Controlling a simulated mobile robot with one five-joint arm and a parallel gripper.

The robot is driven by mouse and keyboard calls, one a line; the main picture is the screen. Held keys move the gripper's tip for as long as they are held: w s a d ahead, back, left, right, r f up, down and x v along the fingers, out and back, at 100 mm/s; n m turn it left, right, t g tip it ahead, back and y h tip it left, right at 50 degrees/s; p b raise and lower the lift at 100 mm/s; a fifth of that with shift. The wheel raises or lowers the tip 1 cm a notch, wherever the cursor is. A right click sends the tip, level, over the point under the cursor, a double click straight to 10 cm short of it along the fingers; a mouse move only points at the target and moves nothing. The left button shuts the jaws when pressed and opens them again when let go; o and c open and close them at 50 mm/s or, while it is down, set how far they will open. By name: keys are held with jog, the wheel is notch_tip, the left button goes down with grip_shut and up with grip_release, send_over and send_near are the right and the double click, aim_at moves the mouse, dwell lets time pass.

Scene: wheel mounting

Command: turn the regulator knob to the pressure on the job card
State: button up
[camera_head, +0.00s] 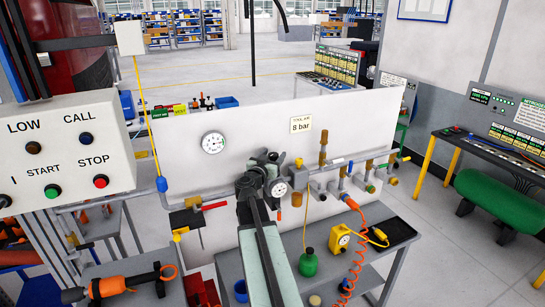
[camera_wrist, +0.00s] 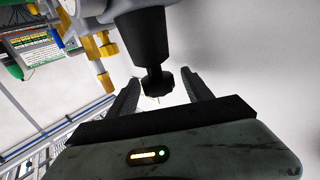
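The job card (camera_head: 301,124) on the white panel reads 8 bar. In the wrist view, a black tapered regulator body (camera_wrist: 140,36) ends in a small black lobed knob (camera_wrist: 158,82). My gripper (camera_wrist: 160,88) is open, with one finger on each side of this knob. Pale gaps show between the knob and both fingers, so they look apart from it. In the head view, my gripper (camera_head: 264,162) is at the regulator on the panel and mostly hides it. A round white gauge (camera_head: 279,188) shows beside my gripper; its reading is too small to tell.
A larger gauge (camera_head: 213,143) is on the panel at left. Brass fittings (camera_head: 323,152) and pipes run right of the regulator. A grey bench (camera_head: 390,258) below holds a green bottle (camera_head: 308,262), a yellow device (camera_head: 340,239) and an orange coiled hose (camera_head: 360,247).

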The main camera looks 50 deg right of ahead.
aim_at(271, 158)
jog(key=v, duration=0.7)
jog(key=shift+s+a, duration=0.15)
jog(key=shift+a, duration=0.25)
